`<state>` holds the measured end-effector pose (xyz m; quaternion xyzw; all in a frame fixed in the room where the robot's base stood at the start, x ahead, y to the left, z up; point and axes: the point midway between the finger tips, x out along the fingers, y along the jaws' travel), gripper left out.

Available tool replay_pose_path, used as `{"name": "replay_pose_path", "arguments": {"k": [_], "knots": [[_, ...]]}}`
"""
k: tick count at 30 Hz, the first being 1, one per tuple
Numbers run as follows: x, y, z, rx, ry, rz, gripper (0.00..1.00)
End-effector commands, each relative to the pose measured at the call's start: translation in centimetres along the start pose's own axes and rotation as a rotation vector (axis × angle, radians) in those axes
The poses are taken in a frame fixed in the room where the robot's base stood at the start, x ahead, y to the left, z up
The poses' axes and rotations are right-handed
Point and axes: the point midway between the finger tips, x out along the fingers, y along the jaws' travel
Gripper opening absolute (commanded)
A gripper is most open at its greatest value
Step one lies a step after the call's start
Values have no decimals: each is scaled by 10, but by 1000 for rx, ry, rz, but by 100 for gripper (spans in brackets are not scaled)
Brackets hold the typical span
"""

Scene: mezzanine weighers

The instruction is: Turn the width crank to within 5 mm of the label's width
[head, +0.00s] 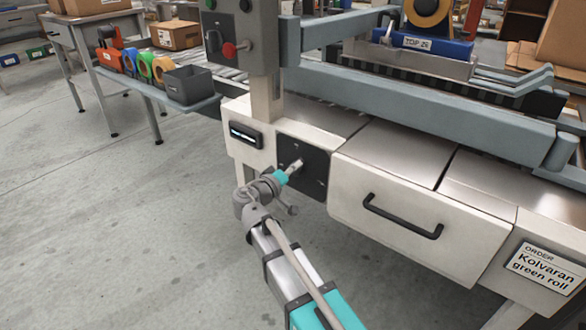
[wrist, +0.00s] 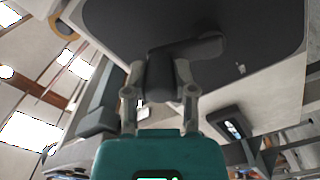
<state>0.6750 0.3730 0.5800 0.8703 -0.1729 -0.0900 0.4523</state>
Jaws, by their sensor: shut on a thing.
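The width crank (wrist: 207,47) shows in the wrist view as a dark arm with a dark handle, in front of a dark plate. My gripper (wrist: 160,82) is shut on the crank's handle, with one finger on each side of it. In the head view my gripper (head: 293,167) reaches the dark crank plate (head: 313,178) on the machine's front and hides most of the crank. A small lit display (head: 245,135) sits left of the plate; its digits are too small to read. The order label (head: 543,268) reads "Kolvaran green roll"; I see no width number on it.
A drawer front with a black handle (head: 403,217) juts out just right of the crank. A grey post with a control box and red knob (head: 229,50) stands above. A side shelf (head: 150,90) holds tape rolls and a grey bin. The floor at left is clear.

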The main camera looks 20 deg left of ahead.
Motion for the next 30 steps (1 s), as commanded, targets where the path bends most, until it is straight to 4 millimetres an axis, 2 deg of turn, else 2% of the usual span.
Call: {"name": "replay_pose_path", "arguments": {"k": [3,4,9,23,30], "knots": [[0,0,0,0,-1,-1,0],[0,0,0,0,-1,-1,36],[0,0,0,-1,0,-1,68],[-1,0,0,-2,0,0,69],[-15,0,0,-2,2,-1,69]]}}
